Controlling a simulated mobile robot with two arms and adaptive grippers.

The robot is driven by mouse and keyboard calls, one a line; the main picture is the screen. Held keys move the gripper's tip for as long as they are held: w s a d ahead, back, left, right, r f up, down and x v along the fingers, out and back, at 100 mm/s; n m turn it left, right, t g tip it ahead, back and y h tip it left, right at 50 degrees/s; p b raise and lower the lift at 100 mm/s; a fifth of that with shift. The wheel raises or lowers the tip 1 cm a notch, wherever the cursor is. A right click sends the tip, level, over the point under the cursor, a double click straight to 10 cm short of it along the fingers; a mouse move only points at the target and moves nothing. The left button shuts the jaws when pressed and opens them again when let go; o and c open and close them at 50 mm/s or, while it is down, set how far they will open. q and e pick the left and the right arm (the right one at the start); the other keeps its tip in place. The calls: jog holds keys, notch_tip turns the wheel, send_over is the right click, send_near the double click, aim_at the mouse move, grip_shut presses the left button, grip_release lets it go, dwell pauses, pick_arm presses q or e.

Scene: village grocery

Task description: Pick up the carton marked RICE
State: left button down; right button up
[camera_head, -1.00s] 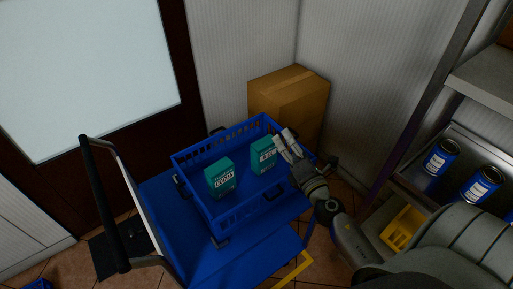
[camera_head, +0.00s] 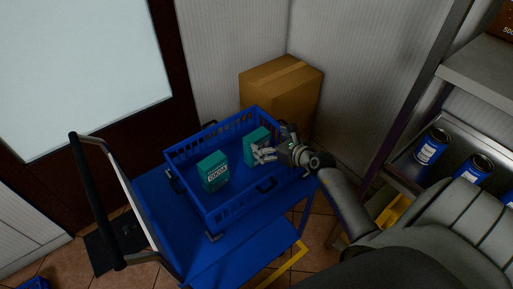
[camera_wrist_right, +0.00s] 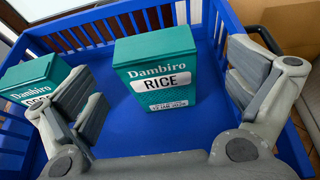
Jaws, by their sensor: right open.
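The teal carton marked RICE (camera_wrist_right: 160,84) stands upright in the blue crate (camera_wrist_right: 120,143). In the head view the RICE carton (camera_head: 254,142) is partly hidden by my right gripper (camera_head: 264,154). My right gripper (camera_wrist_right: 165,105) is open, with its fingers to either side of the carton and apart from it in the wrist view. A second teal carton, marked COCOA (camera_head: 214,171), stands to the left in the same crate. In the wrist view this carton (camera_wrist_right: 30,84) is partly hidden by the left finger. My left gripper is not in view.
The crate sits on a blue cart (camera_head: 160,217) with a black handle (camera_head: 95,200). A cardboard box (camera_head: 281,90) stands behind it. On the right, a shelf tray holds several blue cans (camera_head: 432,147). The crate's floor between the cartons is clear.

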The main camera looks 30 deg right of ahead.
aim_at(261, 138)
jog(key=x, duration=0.5)
jog(key=shift+w+a+r, duration=0.25)
jog(key=shift+w+a, duration=0.05)
jog(key=shift+a, duration=0.05)
jog(key=shift+w+f, duration=0.2)
jog(key=shift+w, duration=0.15)
